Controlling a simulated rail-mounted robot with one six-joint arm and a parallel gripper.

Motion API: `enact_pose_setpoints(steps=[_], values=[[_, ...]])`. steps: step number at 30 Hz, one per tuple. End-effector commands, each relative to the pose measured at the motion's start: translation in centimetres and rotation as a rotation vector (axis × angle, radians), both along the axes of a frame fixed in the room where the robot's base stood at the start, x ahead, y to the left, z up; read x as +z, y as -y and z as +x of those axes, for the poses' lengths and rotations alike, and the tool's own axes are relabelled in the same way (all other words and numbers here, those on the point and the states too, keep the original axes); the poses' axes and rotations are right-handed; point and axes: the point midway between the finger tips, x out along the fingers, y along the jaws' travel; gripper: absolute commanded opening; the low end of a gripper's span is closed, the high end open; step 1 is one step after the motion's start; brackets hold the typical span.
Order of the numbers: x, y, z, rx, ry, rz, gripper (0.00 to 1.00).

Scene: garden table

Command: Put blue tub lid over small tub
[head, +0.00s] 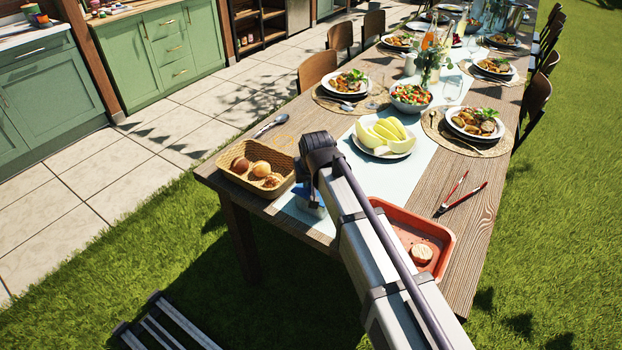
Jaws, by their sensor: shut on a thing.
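A blue piece (303,194), which looks like the blue tub lid, shows just left of my arm near the front edge of the table. My gripper (309,188) points down there and is shut on it; the fingertips are mostly hidden by my own arm. A pale, clear-looking shape shows right under the blue piece and may be the small tub. I cannot tell whether the blue piece touches it, because my arm covers the right side of both.
A bread basket (226,161) stands close on the left. A plate of melon slices (382,150) is behind my wrist. A red tray (447,242) with a round piece lies to the right, beside red-handled tongs (461,199). The table's front edge is close.

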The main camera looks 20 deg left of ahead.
Motion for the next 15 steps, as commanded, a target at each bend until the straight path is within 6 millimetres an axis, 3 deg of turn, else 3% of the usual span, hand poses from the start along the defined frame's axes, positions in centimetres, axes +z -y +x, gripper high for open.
enact_pose_setpoints(steps=[13, 14, 15], values=[[-0.63, 0.00, 0.00, 0.000, 0.000, 0.000, 0.00], [-0.63, 0.00, 0.00, 0.000, 0.000, 0.000, 0.25], [-0.63, 0.00, 0.00, 0.000, 0.000, 0.000, 0.29]])
